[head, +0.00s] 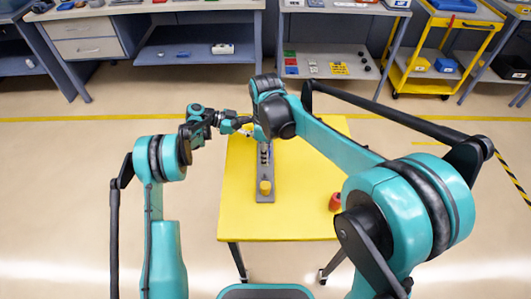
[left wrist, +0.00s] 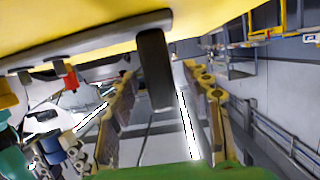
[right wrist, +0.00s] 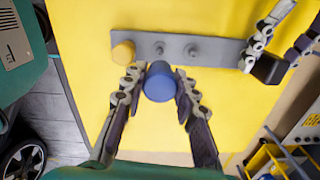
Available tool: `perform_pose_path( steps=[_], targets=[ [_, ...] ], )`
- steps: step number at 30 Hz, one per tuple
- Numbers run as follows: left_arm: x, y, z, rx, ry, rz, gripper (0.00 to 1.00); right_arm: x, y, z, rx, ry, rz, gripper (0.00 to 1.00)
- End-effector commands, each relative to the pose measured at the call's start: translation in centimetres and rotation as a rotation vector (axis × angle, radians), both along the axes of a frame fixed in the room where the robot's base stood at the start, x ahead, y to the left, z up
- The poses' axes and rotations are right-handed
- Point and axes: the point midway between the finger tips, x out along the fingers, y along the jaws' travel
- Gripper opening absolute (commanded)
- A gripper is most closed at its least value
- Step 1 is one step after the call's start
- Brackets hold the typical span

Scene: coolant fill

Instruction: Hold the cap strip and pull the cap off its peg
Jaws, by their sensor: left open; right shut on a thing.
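The grey cap strip (right wrist: 220,52) lies along the yellow table; it also shows in the head view (head: 264,198). A yellow cap (right wrist: 123,52) sits at its near end, and two bare pegs (right wrist: 175,49) stand beside it. My right gripper (right wrist: 160,80) is shut on a blue cap (right wrist: 160,84), which overlaps the strip's edge and looks clear of the visible pegs. My left gripper (head: 241,123) is at the strip's far end, open, its fingers either side of a dark block (left wrist: 153,70). Contact there cannot be told. My right arm hides part of the strip in the head view.
The yellow table (head: 300,220) is mostly bare. A red item (head: 335,202) stands near its right edge. Workbenches (head: 200,50) and a yellow cart (head: 440,55) stand well behind the table.

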Motion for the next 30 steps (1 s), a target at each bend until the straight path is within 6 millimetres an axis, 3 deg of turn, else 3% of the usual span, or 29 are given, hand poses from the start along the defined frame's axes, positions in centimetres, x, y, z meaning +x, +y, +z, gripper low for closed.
perform_pose_path(
  steps=[15,21,30],
  targets=[
    [0.1,9.5,2.9,0.0,0.0,0.003,0.49,0.0,0.0,0.0,0.0,0.0,0.0,0.1],
    [0.0,11.0,3.4,0.0,0.0,0.002,0.49,0.0,0.0,0.0,0.0,0.0,0.0,0.1],
    [-0.1,10.9,3.9,0.013,0.016,0.011,0.49,0.0,-0.2,-0.1,0.0,0.0,0.017,0.1]
  ],
)
